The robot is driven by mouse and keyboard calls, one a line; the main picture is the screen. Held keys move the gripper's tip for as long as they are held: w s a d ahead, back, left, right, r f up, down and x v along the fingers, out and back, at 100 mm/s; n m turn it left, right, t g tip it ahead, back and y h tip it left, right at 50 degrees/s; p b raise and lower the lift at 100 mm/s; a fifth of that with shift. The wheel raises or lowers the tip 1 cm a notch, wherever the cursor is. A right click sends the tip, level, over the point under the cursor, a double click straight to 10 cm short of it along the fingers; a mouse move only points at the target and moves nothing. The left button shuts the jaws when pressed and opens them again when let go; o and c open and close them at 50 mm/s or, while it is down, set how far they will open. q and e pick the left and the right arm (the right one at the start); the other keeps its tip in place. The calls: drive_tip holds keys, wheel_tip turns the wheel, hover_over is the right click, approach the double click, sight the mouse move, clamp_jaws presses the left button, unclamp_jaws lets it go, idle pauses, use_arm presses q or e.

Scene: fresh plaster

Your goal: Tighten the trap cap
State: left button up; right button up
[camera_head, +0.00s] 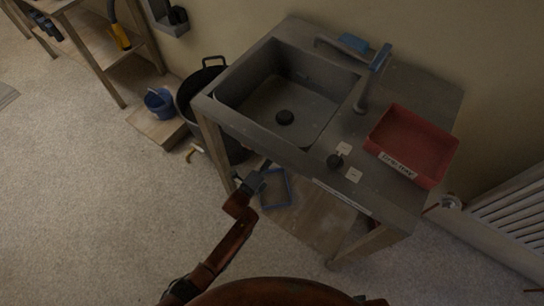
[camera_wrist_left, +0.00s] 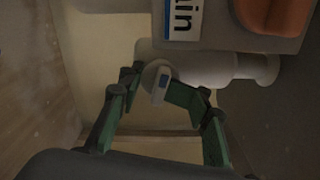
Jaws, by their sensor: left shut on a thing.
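In the head view my left gripper (camera_head: 264,172) reaches under the front edge of the sink unit (camera_head: 310,165), partly hidden there. The cap and pipe are hidden in the head view. My right gripper is not in view.
A dark bucket (camera_head: 190,92) stands left. In the wrist view, a label ending "ain" (camera_wrist_left: 182,20) is above the pipe.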

use_arm(q)
drive_tip(key=shift+f+m, duration=0.1)
drive_tip(key=shift+m, duration=0.5)
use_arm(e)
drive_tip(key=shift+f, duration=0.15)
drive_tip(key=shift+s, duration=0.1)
use_arm(q)
drive_tip(key=m, duration=0.1)
drive_tip(key=m+b, duration=0.1)
drive_tip(key=shift+f+m, duration=0.25)
drive_tip(key=shift+m, duration=0.05)
drive_tip(key=m+b, duration=0.1)
drive_tip(key=m, duration=0.2)
drive_tip(key=shift+a+f+b, duration=0.1)
drive_tip(key=shift+f+b, duration=0.05)
drive_tip(key=shift+b, duration=0.25)
drive_tip(key=shift+m+b, duration=0.3)
drive_tip(key=shift+m, duration=0.8)
drive_tip(key=shift+a+r, duration=0.1)
drive_tip(key=shift+r, duration=0.25)
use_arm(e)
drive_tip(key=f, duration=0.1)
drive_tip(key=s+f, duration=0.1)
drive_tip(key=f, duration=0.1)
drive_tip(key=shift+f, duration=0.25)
